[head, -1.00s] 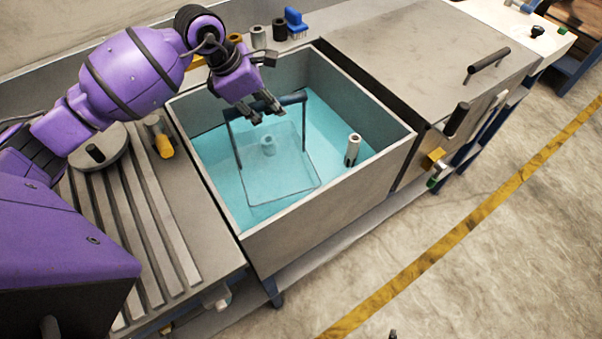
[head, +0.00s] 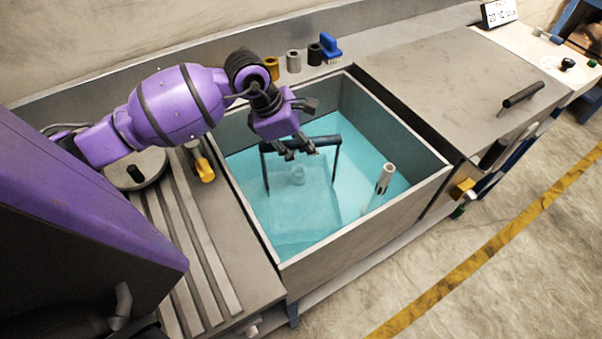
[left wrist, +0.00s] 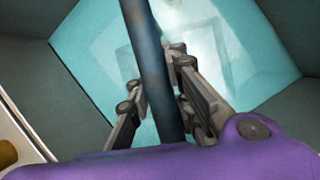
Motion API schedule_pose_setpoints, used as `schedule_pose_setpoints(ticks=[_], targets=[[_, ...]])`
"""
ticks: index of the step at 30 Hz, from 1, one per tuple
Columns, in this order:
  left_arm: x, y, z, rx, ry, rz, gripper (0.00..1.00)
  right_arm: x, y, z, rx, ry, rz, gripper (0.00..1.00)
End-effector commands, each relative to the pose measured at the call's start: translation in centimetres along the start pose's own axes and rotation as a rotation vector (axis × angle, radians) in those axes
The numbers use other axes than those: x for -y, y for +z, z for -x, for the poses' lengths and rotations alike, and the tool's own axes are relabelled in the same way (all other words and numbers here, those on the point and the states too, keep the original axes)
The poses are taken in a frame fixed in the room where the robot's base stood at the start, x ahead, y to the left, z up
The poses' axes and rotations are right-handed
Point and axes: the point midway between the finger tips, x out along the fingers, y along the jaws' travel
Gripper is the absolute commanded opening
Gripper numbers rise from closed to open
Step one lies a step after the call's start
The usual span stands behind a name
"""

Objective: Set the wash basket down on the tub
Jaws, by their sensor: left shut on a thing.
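The wash basket (head: 300,212) hangs inside the open tub (head: 366,230), its body under the blue-green water and faint to see. A small pale round part (head: 298,175) shows inside it. Its dark bar handle (head: 328,141) stands above the water on two uprights. My left gripper (head: 300,153) is shut on this handle, over the middle of the tub. In the left wrist view the handle (left wrist: 150,65) runs between the two fingers. I cannot tell whether the basket touches the tub floor. My right gripper is not in view.
A grey cylinder (head: 384,178) stands at the tub's right side. Several small cylinders and a blue brush (head: 330,46) stand on the back ledge. A ribbed drainboard (head: 190,255) with a yellow-handled tool (head: 203,168) is left; a closed steel cover (head: 445,80) is right.

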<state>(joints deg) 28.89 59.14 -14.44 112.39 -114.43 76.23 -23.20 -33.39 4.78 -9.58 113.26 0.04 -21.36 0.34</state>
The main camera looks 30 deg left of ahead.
Motion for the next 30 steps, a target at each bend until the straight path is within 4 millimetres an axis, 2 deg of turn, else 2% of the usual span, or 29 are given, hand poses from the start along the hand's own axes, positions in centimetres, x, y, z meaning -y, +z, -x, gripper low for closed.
schedule_pose_setpoints(ticks=[3, 11, 17, 28, 29, 30], targets=[[0.0, -0.4, -1.4, 0.006, 0.004, -0.001, 0.00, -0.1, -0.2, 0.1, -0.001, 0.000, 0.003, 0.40], [0.1, -1.1, -3.1, 0.006, 0.005, -0.002, 0.00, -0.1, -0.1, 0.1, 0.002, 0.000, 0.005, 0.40], [0.3, -2.1, -5.4, 0.006, 0.005, -0.001, 0.00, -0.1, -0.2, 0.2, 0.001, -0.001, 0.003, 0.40], [0.3, -2.4, -5.9, 0.004, 0.006, -0.004, 0.00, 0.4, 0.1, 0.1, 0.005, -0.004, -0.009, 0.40], [0.4, -2.5, -6.0, 0.001, 0.002, -0.002, 0.17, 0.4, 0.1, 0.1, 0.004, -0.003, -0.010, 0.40], [0.4, -2.5, -6.0, 0.001, 0.003, -0.002, 0.22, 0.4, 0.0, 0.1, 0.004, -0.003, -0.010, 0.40]])
